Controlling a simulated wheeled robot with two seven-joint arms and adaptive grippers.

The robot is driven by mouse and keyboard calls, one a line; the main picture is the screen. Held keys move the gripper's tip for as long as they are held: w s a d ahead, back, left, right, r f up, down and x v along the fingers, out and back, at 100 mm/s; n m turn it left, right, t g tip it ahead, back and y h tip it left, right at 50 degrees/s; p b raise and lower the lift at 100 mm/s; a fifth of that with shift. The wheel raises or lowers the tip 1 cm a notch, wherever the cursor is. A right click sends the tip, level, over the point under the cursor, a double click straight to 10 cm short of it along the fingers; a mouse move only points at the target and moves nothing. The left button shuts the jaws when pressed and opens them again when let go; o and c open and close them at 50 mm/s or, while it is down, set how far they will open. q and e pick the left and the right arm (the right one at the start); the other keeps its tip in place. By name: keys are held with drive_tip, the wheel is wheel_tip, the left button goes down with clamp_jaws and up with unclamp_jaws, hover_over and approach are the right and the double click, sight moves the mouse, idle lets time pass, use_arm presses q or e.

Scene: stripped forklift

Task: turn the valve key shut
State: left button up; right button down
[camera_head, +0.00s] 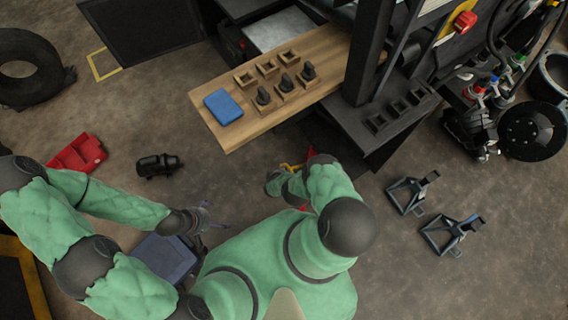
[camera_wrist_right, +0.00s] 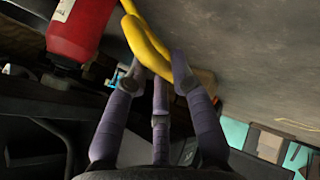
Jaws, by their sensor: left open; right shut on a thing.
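A curved yellow bar, which looks like the valve key (camera_wrist_right: 148,42), runs down from the top of the right wrist view. My right gripper (camera_wrist_right: 158,80) is closed around its lower end, with purple-grey fingers on both sides. A red cylinder (camera_wrist_right: 78,32) with a white label is beside the bar on the left. In the head view, only a bit of yellow and red shows by my right arm, which hides most of the grip. My left gripper (camera_head: 205,216) is open and empty, low over the floor beside a blue-grey box (camera_head: 165,256).
A wooden bench top (camera_head: 230,133) holds a blue block (camera_head: 223,106) and several wooden sockets, some with black knobs. A black motor-like part (camera_head: 159,165) and a red part (camera_head: 77,154) lie on the floor. Two black stands (camera_head: 452,234) are at right.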

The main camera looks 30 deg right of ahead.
idle(0.4)
drive_tip(key=c, duration=1)
unclamp_jaws()
drive_tip(key=shift+c, duration=0.2)
drive_tip(key=v, duration=1.2)
drive_tip(key=shift+s, duration=0.1)
wheel_tip(320, 180, up, 15)
drive_tip(key=p, duration=1.1)
